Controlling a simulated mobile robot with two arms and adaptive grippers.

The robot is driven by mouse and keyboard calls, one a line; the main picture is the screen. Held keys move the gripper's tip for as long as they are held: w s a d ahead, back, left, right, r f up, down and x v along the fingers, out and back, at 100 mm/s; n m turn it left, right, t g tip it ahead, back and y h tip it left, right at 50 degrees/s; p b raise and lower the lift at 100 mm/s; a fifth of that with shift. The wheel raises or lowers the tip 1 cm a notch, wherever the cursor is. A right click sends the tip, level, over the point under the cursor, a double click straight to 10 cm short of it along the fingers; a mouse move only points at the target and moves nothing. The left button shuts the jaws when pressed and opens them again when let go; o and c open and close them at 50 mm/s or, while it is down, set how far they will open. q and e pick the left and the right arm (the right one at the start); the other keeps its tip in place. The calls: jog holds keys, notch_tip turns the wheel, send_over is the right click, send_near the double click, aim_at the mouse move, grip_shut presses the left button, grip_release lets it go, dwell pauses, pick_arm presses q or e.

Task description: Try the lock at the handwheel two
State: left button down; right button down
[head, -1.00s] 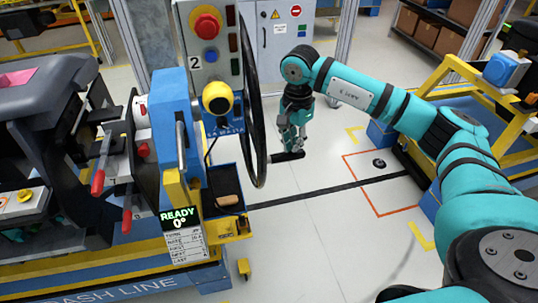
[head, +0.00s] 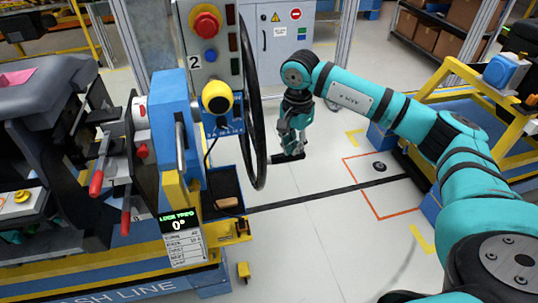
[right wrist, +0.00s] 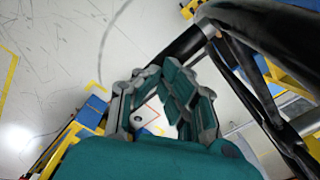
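Handwheel two is the black wheel (head: 253,110), seen nearly edge-on beside a column marked "2". A black crank handle (head: 289,158) sticks out to the right from its lower rim. The handle also shows in the right wrist view (right wrist: 187,44). My right gripper (head: 292,147) points down just over the handle. In the right wrist view its fingers (right wrist: 160,100) stand apart with floor showing between them, and the handle passes beyond them. Contact cannot be told. My left gripper is not visible.
The control panel (head: 210,45) with a red button and a yellow-black knob stands left of the wheel. A blue bin (head: 226,207) with a tan object sits below. A yellow-framed stand (head: 500,125) is at right. Floor right of the wheel is open.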

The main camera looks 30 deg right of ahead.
jog(key=shift+s+f, duration=0.15)
jog(key=shift+f, duration=0.15)
jog(key=shift+w+r+p, duration=0.2)
jog(key=shift+r+p, duration=0.5)
jog(key=shift+r, duration=0.4)
notch_tip(320, 180, up, 6)
jog(key=p, duration=0.3)
